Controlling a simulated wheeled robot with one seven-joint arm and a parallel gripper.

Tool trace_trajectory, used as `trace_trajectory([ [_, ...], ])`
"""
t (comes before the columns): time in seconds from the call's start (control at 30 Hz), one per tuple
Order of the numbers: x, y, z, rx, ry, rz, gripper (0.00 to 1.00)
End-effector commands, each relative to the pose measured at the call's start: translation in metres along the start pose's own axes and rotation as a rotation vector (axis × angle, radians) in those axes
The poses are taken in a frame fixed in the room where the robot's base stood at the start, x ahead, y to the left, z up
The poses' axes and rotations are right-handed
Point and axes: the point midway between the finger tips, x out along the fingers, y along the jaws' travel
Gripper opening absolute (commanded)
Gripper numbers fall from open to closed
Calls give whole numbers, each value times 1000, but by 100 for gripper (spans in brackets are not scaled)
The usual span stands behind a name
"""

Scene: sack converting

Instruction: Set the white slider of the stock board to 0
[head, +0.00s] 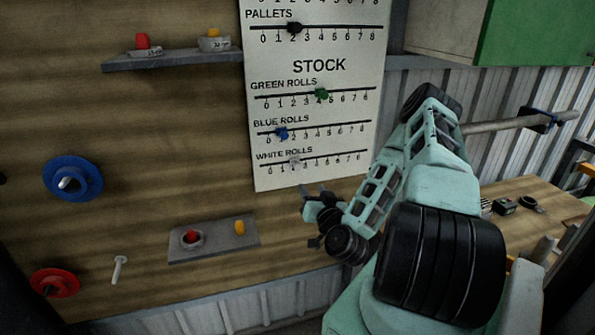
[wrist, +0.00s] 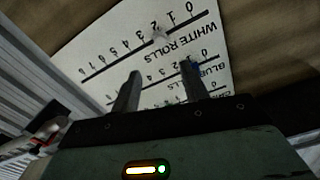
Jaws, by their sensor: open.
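The stock board (head: 270,180) is a white sheet on the wood wall with rows for green, blue and white rolls. The white slider (head: 294,162) sits on the bottom scale, WHITE ROLLS, near the 2. In the wrist view the board appears upside down, and the white slider (wrist: 159,38) shows beyond my fingertips, by the 2. The 0 of that scale is at the upper right there. My gripper (head: 314,189) is open and empty, just below the white scale in the head view. In the wrist view its two fingers (wrist: 160,72) are apart, with nothing between them.
The blue slider (head: 281,133) and green slider (head: 321,94) sit on the scales above. A grey shelf (head: 175,60) is left of the board. A grey plate (head: 185,252) with a red and a yellow knob is below left. A wooden worktop (head: 530,200) is at right.

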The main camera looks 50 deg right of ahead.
Motion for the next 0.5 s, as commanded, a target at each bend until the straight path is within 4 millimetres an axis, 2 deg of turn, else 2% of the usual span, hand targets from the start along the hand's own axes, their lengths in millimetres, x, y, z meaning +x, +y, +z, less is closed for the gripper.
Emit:
trace_trajectory([
  [0.07, 9, 2, 6, -1, 5, 0, 45],
  [0.33, 33, 2, 6, -1, 4, -2, 45],
  [0.5, 70, -1, -2, 2, 3, 0, 45],
])
